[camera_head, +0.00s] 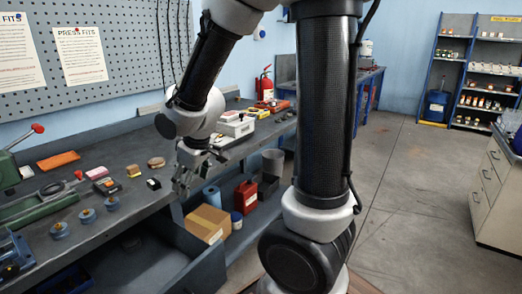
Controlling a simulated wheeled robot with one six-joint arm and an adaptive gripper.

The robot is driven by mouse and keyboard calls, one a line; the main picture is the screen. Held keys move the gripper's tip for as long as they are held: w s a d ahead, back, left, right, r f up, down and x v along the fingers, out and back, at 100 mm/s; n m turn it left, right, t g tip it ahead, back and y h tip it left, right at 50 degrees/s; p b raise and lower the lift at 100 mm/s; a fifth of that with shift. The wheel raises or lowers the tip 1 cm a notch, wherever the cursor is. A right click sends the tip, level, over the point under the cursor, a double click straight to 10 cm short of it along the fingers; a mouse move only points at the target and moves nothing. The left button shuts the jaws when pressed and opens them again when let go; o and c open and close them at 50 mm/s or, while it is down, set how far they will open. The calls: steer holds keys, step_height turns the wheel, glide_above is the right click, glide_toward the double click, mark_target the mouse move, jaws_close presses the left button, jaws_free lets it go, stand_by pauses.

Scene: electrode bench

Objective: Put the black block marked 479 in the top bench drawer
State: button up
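A small black block with a white face (154,184) sits near the front edge of the grey bench. Its marking is too small to read, so I cannot confirm that it is 479. My gripper (182,188) points down just right of this block, near the bench's front edge, and appears apart from it. Its fingers are small and dark here, so I cannot tell whether they are open or shut. An open bench drawer (203,262) extends below the bench top at the lower left. The part of its inside that shows looks dark and empty.
A dark block with coloured parts (110,187), a tan block (134,171) and several blue round pieces (86,216) stand left of my gripper. A green press (45,205) is farther left. A cardboard box (207,222) and a red can (246,197) are below the bench.

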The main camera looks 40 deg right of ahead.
steer(key=s+d+r+m, duration=0.2)
steer(key=s+d+r, duration=0.3)
steer(key=s, duration=0.4)
steer(key=s+d+r+m, duration=0.3)
steer(key=s+d+r, duration=0.2)
steer(key=s+r, duration=0.2)
steer(key=s, duration=0.2)
steer(key=shift+s+r+m+h, duration=0.3)
steer(key=shift+s+r, duration=0.05)
steer(key=shift+s, duration=0.05)
